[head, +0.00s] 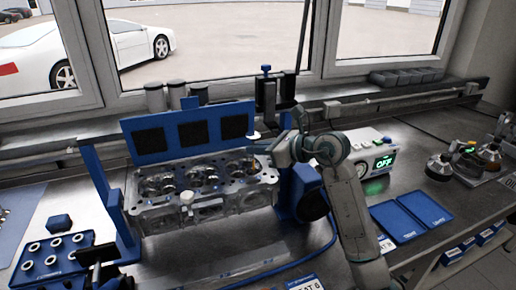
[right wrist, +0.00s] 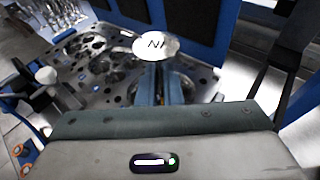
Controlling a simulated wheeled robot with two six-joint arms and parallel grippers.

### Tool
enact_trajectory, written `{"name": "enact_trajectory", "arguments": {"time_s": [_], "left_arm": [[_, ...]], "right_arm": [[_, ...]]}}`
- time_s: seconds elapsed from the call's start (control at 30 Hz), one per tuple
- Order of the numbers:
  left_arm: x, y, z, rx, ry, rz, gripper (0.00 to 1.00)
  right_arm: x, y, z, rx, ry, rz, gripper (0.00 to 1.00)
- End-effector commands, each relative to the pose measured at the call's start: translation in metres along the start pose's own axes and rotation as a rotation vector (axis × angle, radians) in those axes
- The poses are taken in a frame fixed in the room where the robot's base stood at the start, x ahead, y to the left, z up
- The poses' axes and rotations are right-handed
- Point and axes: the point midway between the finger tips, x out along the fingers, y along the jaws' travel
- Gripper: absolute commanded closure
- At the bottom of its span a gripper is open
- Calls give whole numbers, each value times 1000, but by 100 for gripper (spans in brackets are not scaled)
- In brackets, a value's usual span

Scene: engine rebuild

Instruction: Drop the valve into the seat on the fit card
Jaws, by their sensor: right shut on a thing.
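My right gripper (head: 262,149) is at the right end of the cylinder head (head: 155,221), above its top deck. It is shut on the valve, whose pale round head (head: 253,135) shows at the fingertips. In the right wrist view, the valve head (right wrist: 155,45) is a white disc with dark lettering, above the blue fingers (right wrist: 155,85). The valve's stem is hidden by the fingers. The cylinder head's deck (right wrist: 95,70) with its round openings lies below. A white card (head: 306,283) ending in "AT 6" is cut off at the bottom edge.
A blue panel with dark squares (head: 190,148) stands behind the cylinder head. A blue tray of rings (head: 50,268) lies at front left, beside a black form (head: 98,264). Blue trays (head: 412,218) and a box reading "OFF" (head: 372,156) are at right.

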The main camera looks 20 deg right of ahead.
Motion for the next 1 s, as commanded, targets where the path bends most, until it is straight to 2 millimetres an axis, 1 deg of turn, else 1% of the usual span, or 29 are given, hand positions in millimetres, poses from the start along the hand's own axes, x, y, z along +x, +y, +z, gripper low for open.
{"name": "enact_trajectory", "arguments": {"time_s": [0.07, 0.1, 0.17, 0.2, 0.57, 0.6, 0.77, 1.0], "left_arm": [[1, 0, 0, 0, 0, 0, 100], [1, 0, 0, 0, 0, 0, 100], [1, 0, 0, 0, 0, 0, 100], [1, 0, 0, 0, 0, 0, 100], [1, 0, 0, 0, -3, 0, 100], [2, 0, -1, 0, -2, 0, 100], [10, 0, -3, 0, 2, -1, 100], [21, 1, -7, 1, 7, -1, 100]], "right_arm": [[1, 0, -2, 2, 2, 1, 100], [0, 0, -2, 2, 2, 1, 88], [1, 0, -2, 3, 2, 1, 77], [1, 0, -2, 3, 3, 1, 69], [1, 0, -4, 5, 5, 2, 69], [-1, 0, -5, 4, 6, 1, 69], [-21, -1, -6, 0, 6, -2, 69], [-59, -1, -5, -3, 4, -3, 69]]}}
